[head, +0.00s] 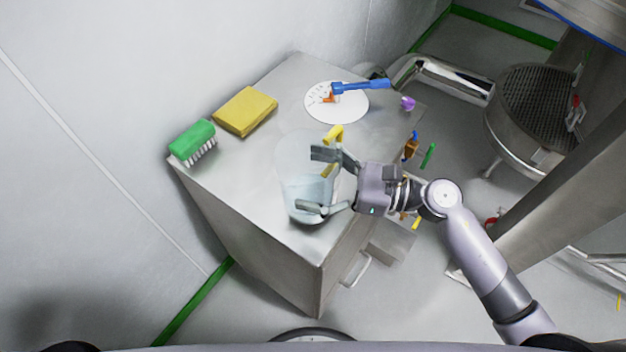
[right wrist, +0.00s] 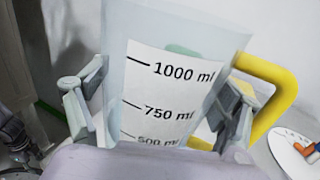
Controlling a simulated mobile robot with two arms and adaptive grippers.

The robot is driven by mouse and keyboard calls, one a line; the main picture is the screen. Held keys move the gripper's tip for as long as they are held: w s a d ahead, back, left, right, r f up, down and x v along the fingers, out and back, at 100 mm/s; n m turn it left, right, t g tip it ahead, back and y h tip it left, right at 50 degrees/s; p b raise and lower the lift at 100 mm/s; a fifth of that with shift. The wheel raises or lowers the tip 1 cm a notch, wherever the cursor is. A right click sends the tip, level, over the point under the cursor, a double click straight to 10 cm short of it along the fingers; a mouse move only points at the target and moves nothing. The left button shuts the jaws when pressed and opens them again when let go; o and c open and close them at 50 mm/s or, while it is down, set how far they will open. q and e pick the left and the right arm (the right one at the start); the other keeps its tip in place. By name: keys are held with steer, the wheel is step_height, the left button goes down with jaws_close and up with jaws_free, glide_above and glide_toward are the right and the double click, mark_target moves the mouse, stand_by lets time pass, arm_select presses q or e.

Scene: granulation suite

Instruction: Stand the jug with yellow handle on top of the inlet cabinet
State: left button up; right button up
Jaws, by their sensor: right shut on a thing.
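The jug (head: 296,168) is clear, with a yellow handle (head: 333,133) on its far side in the head view. My right gripper (head: 316,181) is shut around the jug's body, one finger on each side. In the right wrist view, the jug (right wrist: 170,80) stands between the fingers, with volume marks facing me and its handle (right wrist: 285,88) at the right. The jug is over the near part of the metal inlet cabinet's top (head: 235,175). I cannot tell whether its base touches the top. My left gripper is out of view.
On the cabinet top are a green brush (head: 192,138), a yellow sponge (head: 246,110) and a white disc (head: 322,108) with a blue-handled tool (head: 362,86) over it. The top's left middle is bare. A wall borders the left; steel equipment (head: 535,110) stands at the right.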

steer(key=shift+f, duration=0.85)
steer(key=shift+f, duration=0.15)
steer(key=o, duration=1.5)
